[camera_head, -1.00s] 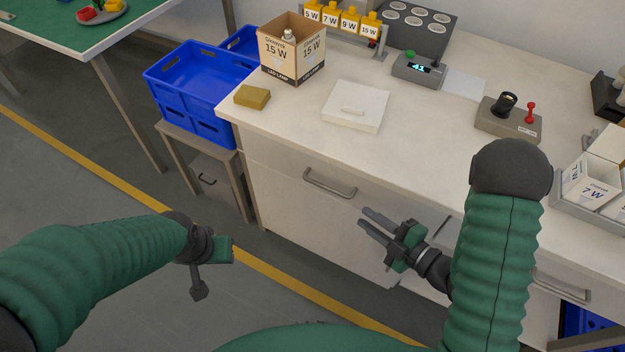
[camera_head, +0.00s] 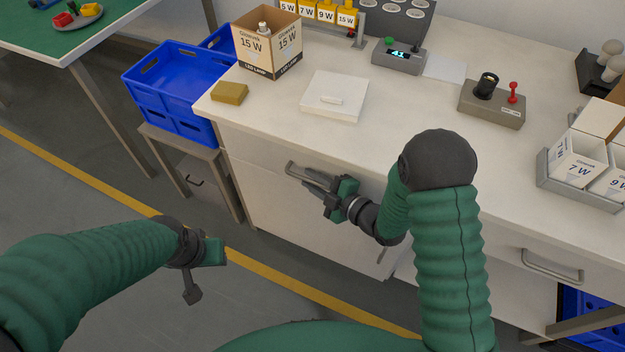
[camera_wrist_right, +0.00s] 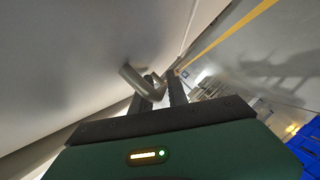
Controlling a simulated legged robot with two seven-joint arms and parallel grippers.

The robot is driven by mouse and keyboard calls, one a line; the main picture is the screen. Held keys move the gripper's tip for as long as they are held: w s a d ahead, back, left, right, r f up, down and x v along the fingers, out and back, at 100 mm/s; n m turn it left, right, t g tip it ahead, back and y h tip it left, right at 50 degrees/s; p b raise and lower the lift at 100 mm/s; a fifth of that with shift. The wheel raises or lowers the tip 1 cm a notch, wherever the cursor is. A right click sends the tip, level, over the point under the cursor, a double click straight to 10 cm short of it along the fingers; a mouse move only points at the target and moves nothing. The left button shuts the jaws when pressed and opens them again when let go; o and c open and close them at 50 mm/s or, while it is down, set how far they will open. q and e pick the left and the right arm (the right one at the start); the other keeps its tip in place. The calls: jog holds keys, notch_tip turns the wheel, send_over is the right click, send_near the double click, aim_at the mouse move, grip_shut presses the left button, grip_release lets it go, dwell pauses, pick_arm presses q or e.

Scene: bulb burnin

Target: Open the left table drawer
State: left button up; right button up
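The left table drawer (camera_head: 262,154) is flush with the white table front, with a grey bar handle (camera_head: 291,169). My right gripper (camera_head: 312,180) is at this handle, its fingers partly covering the handle's right part. In the right wrist view, the handle (camera_wrist_right: 136,82) shows at the fingertips of the right gripper (camera_wrist_right: 162,92). A gap shows between the two fingers, so it is open; whether the bar lies fully between them I cannot tell. My left gripper (camera_head: 203,270) hangs over the floor at the left, away from the table; its fingers are not clear.
A second drawer handle (camera_head: 552,266) is at the right. On the tabletop are a white lidded box (camera_head: 335,95), a yellow sponge-like block (camera_head: 230,93) and a bulb carton (camera_head: 268,45). Blue crates (camera_head: 180,90) stand on a stool left of the table.

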jog(key=shift+s+a, duration=0.1)
jog(key=shift+a, duration=0.3)
grip_shut()
jog(key=shift+d, duration=0.15)
dwell(0.8)
